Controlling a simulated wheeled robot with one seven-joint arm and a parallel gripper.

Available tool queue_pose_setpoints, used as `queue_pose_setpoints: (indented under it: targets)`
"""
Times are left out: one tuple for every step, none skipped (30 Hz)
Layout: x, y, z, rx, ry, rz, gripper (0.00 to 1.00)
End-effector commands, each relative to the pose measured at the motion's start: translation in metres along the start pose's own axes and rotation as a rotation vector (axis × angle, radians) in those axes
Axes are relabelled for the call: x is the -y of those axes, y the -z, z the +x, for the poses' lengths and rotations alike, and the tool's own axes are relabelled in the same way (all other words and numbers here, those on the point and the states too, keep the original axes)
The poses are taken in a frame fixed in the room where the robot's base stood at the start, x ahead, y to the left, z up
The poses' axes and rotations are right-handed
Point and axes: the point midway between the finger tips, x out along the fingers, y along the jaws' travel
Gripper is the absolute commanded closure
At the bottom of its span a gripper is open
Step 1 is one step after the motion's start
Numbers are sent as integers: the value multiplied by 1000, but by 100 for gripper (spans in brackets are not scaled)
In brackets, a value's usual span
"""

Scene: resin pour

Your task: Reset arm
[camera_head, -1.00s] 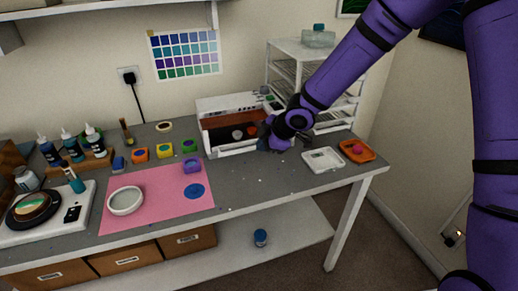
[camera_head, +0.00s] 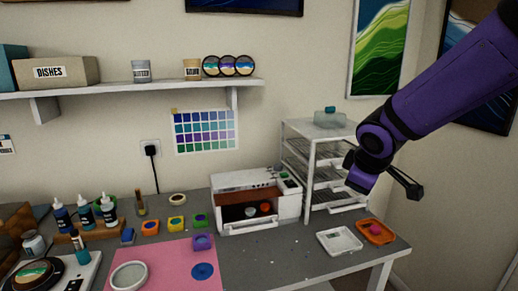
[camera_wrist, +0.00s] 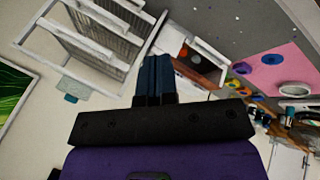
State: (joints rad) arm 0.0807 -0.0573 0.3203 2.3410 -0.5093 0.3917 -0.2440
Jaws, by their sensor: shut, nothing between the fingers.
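My purple arm reaches in from the right in the head view. My gripper (camera_head: 411,190) is raised above the right end of the grey table (camera_head: 270,262), in front of the wire rack's right side. In the wrist view my gripper (camera_wrist: 157,60) shows its dark fingers together with nothing between them. It touches nothing that I can see.
A white open-fronted machine (camera_head: 258,202) stands left of the white rack (camera_head: 312,170). A white tray (camera_head: 340,241) and an orange tray (camera_head: 376,232) lie below my gripper. A pink mat (camera_head: 165,270) and several small coloured pots lie to the left. A shelf (camera_head: 120,97) hangs above.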

Motion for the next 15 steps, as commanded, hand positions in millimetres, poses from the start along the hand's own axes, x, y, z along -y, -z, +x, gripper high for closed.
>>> queue_pose_setpoints:
  targets:
    - [-3, -11, -18, 14, -18, 55, 100]
    - [-4, -18, -26, 23, -25, 90, 100]
    - [-4, -27, -38, 35, -32, 139, 100]
    - [-4, -34, -46, 43, -36, 174, 100]
    - [-4, -41, -55, 50, -39, 210, 100]
    - [-2, -50, -66, 58, -43, 259, 100]
    - [-1, -56, -74, 63, -44, 295, 100]
    - [1, -63, -82, 67, -45, 330, 100]
    - [3, -72, -92, 72, -44, 380, 100]
    - [6, -78, -100, 74, -42, 416, 100]
    - [8, -84, -108, 75, -40, 451, 100]
    - [12, -93, -117, 77, -35, 501, 100]
    - [16, -99, -124, 77, -29, 537, 100]
    - [19, -106, -131, 75, -25, 572, 100]
    - [25, -113, -140, 73, -15, 619, 100]
